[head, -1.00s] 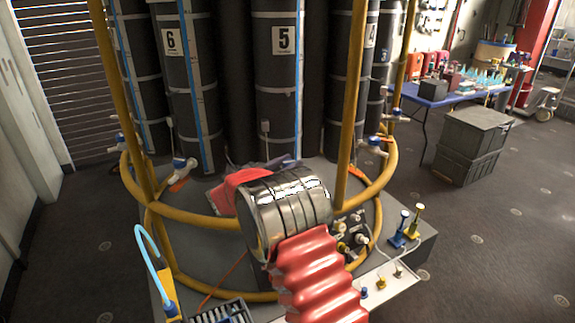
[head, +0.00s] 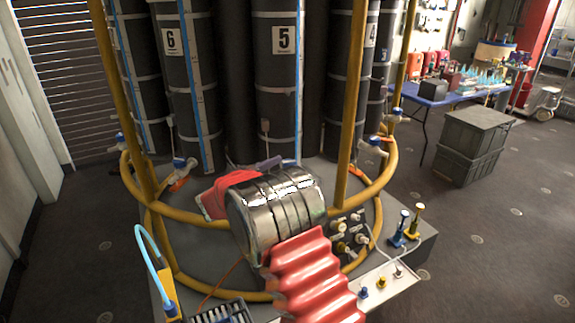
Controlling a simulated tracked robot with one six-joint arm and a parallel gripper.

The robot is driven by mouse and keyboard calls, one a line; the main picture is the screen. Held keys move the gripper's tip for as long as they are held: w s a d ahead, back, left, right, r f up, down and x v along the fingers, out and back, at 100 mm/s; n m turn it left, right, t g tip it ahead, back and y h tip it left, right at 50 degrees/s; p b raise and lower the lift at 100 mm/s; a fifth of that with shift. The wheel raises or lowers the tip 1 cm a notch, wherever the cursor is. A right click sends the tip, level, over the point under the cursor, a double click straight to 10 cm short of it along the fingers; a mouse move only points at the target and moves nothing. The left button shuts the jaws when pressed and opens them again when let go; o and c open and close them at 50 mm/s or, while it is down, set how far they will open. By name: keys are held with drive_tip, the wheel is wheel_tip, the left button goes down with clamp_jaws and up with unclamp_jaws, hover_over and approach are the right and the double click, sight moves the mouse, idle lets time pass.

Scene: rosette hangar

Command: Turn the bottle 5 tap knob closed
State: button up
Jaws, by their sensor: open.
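Bottle 5 (head: 279,95) is a tall dark cylinder with a white "5" label and a blue strip, upright at the back centre of the round rack. The tap at its foot and the knob are hidden behind my arm, so I cannot tell how the knob is turned. What seems to be my gripper (head: 267,163) shows as a small dark purple-grey piece at the foot of bottle 5, beyond the red and metal parts of my arm. It is open, but its fingertips are hard to make out. I cannot tell whether it touches the knob.
Yellow rack rails (head: 190,216) ring the bottles, with upright yellow posts (head: 352,110). A white-blue tap (head: 183,165) stands below bottle 6 (head: 187,80). A valve panel (head: 345,235) is right of my arm. Grey crates (head: 472,135) and a blue table (head: 440,98) are further right.

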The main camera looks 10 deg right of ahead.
drive_tip(key=v, duration=1)
drive_tip(key=shift+s+a, duration=0.2)
drive_tip(key=shift+a, duration=0.1)
drive_tip(key=shift+f, duration=0.1)
